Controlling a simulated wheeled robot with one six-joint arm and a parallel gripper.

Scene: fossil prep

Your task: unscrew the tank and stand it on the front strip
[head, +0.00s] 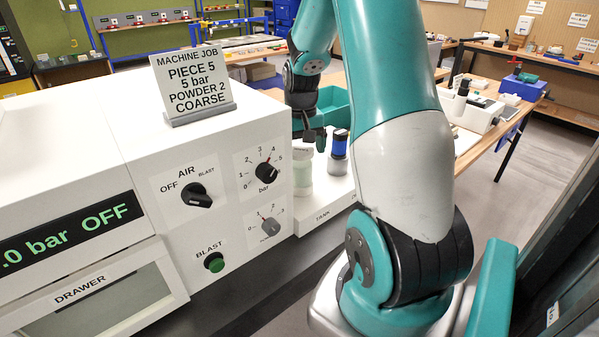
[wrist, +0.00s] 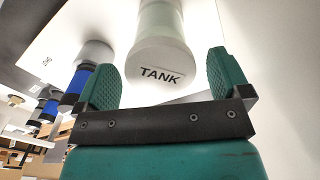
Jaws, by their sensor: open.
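The tank (head: 303,175) is a pale, whitish-green upright cylinder beside the right side of the machine. It stands on a white strip (head: 312,227) whose front edge is labelled TANK. In the wrist view the pale cylinder (wrist: 161,45) lies ahead of the fingers, with the word TANK at its near end. My gripper (wrist: 165,82) is open, its two green ribbed fingers apart on either side of the line to the tank, with nothing held. In the head view my gripper (head: 310,136) is above the tank, partly hidden by my arm. I cannot tell whether it touches the tank.
A blue-topped container (head: 338,152) stands just right of the tank. The white machine (head: 90,170) with knobs fills the left, with a sign (head: 195,85) on top. A green bin (head: 333,103) is behind. More blue containers show at left in the wrist view (wrist: 75,83).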

